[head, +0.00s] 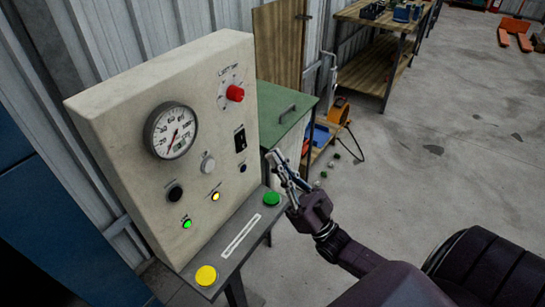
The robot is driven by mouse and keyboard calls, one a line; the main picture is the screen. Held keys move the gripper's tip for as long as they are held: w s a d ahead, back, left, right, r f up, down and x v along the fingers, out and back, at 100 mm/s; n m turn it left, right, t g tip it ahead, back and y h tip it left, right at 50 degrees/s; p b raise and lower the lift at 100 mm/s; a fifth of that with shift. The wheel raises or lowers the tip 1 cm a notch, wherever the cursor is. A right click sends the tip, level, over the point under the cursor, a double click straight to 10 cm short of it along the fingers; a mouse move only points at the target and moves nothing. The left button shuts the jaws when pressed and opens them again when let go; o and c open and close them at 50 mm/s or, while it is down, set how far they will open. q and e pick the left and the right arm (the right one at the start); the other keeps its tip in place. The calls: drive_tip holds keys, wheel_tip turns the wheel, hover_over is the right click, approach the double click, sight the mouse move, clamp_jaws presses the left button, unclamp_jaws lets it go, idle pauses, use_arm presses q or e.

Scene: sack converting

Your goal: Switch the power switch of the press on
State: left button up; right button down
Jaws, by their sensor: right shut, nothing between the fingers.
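The press's control panel (218,65) is a cream box at the left with a gauge, knobs and lamps. A black rocker switch (240,140) sits near its right edge, below the red knob; its label is too small to read, and I cannot tell its position. My right gripper (272,158) is shut and empty. Its fingertips point at the panel's right edge, to the right of and slightly below the rocker, apparently apart from it. My left gripper is out of view.
A red knob (235,93), a gauge (171,131), a lit green lamp (187,223) and a lit yellow lamp (215,196) are on the panel. A ledge below carries a green button (272,199) and a yellow button (206,275). A green cabinet (283,112) stands behind.

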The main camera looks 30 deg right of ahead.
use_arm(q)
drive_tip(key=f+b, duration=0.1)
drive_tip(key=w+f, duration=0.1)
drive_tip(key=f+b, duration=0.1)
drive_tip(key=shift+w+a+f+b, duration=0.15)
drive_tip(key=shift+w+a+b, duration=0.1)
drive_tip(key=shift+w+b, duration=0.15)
use_arm(e)
drive_tip(key=v, duration=0.7)
drive_tip(key=shift+s, duration=0.3)
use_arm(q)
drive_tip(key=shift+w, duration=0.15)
use_arm(e)
drive_tip(key=shift+d+r, duration=0.1)
